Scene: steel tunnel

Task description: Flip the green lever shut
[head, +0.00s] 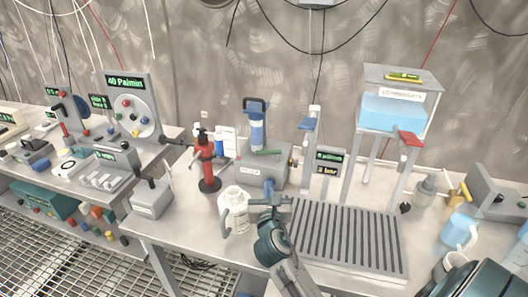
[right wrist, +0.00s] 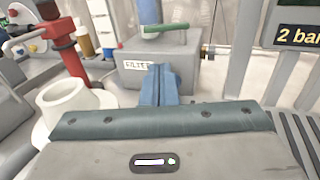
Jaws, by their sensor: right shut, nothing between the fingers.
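The green lever (head: 266,152) is a short bar lying roughly level on top of the grey filter box (head: 247,174), in front of the blue filter cartridge (head: 256,132). In the right wrist view, the lever (right wrist: 165,29) runs left to right along the top of the box labelled FILTER (right wrist: 190,65). My right gripper (head: 268,186) is shut and empty. Its blue fingers (right wrist: 160,72) point at the front face of the box, below the lever. I cannot tell whether the fingertips touch the box. My left gripper is not in view.
A white jug (head: 234,212) stands just left of my right gripper, with a red hand pump (head: 206,165) behind it. A slotted drain tray (head: 346,238) lies to the right. A stand with a blue tank (head: 393,112) and red lever (head: 410,138) rises behind the tray.

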